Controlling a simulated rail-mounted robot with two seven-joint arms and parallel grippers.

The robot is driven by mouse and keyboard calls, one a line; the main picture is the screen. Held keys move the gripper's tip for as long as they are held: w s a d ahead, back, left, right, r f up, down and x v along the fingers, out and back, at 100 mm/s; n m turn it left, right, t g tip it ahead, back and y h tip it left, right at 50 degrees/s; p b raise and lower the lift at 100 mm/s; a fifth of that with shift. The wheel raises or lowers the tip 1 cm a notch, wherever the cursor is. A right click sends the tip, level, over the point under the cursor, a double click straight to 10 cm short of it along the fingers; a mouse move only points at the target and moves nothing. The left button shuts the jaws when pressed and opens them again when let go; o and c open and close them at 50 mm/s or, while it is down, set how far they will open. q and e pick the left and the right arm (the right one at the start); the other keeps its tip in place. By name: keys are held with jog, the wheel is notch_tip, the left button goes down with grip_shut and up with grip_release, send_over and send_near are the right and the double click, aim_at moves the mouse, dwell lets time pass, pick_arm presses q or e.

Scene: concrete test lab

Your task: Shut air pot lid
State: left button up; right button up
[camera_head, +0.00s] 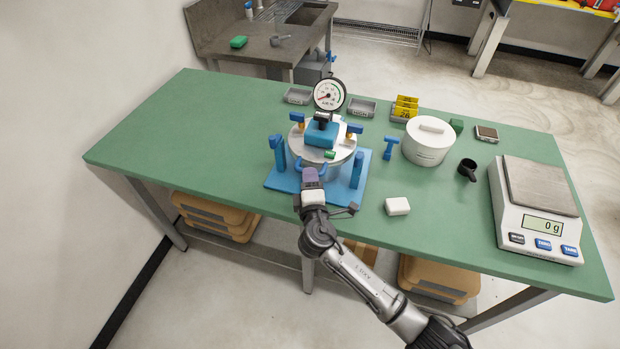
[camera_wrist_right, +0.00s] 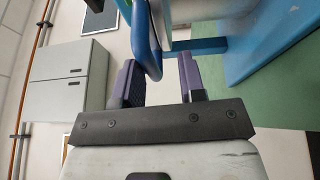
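The air pot stands on a blue base plate (camera_head: 279,183) at the table's middle. Its round grey lid (camera_head: 343,152) carries a blue block (camera_head: 321,134) and a dial gauge (camera_head: 328,95). I cannot tell whether the lid sits fully closed. Blue uprights flank the pot, and a blue bar handle (camera_head: 299,164) is at its front. My right gripper (camera_head: 310,174) is at this handle. In the right wrist view, the fingers of this gripper (camera_wrist_right: 160,80) are apart, with the blue handle (camera_wrist_right: 147,45) between them, nearer the left finger. My left gripper is not in view.
A blue T-shaped piece (camera_head: 390,147), a white lidded pot (camera_head: 427,147), a black cup (camera_head: 467,169) and a scale (camera_head: 535,220) stand to the right. A white block (camera_head: 397,206) lies near the front edge. Grey trays (camera_head: 361,107) are behind. The table's left is clear.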

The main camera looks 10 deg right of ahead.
jog(key=shift+o, duration=0.5)
jog(key=shift+s+r, duration=0.1)
jog(key=s+a+p, duration=0.1)
jog(key=s+a, duration=0.1)
jog(key=s, duration=1.1)
jog(key=shift+s+f, duration=0.25)
jog(key=shift+f, duration=0.15)
